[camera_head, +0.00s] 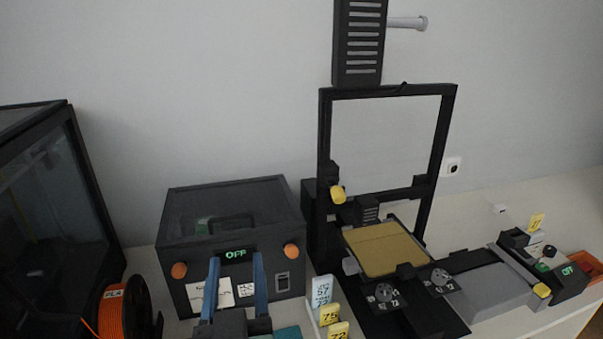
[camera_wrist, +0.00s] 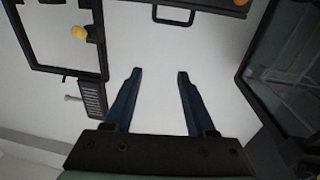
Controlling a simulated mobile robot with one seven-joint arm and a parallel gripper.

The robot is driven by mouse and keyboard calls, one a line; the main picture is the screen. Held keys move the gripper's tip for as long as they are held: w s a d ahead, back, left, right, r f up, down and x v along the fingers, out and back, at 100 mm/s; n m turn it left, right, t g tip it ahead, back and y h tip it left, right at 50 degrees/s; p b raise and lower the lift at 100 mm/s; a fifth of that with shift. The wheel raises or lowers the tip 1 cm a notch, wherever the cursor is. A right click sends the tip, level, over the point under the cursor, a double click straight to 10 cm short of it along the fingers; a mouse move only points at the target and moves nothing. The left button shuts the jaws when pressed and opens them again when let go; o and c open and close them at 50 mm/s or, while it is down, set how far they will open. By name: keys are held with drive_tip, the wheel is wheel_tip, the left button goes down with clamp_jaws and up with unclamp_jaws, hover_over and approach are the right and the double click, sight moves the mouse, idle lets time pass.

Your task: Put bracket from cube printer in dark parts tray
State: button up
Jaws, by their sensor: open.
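My gripper (camera_head: 237,263) is open and empty, its two blue fingers upright in front of a dark box-shaped machine (camera_head: 180,245) with a clear lid, orange knobs and a green OFF display. In the wrist view my gripper (camera_wrist: 159,73) is spread against bare wall. A larger dark enclosure with clear panels (camera_head: 40,200) stands at the far left; it also shows at the right of the wrist view (camera_wrist: 290,70). I cannot tell which of the two is the cube printer. No bracket can be made out, and I cannot identify a dark parts tray.
An open-frame printer (camera_head: 448,130) with a tan bed (camera_head: 385,250) stands right of the box. An orange spool (camera_head: 123,310) is at lower left. Numbered tags (camera_head: 322,290) stand near the box. An orange bin (camera_head: 584,266) is at the right edge.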

drive_tip(key=s+d+r+t+h, duration=0.1)
drive_tip(key=s+d+r+t, duration=0.2)
drive_tip(key=r, duration=0.8)
drive_tip(key=s+d+r+m+t+h, duration=0.1)
drive_tip(key=s+d+r+t, duration=0.2)
drive_tip(key=r, duration=0.8)
drive_tip(key=s+d+r+m+t+h, duration=0.1)
drive_tip(key=s+d+r+t, duration=0.1)
drive_tip(key=r, duration=0.9)
drive_tip(key=shift+s+d+t, duration=0.4)
drive_tip(key=shift+s+t, duration=0.2)
drive_tip(key=shift+s, duration=0.1)
drive_tip(key=shift+r, duration=0.1)
drive_tip(key=shift+r+p, duration=0.95)
drive_tip(key=shift+p, duration=0.05)
drive_tip(key=shift+c, duration=0.5)
drive_tip(key=shift+a, duration=0.15)
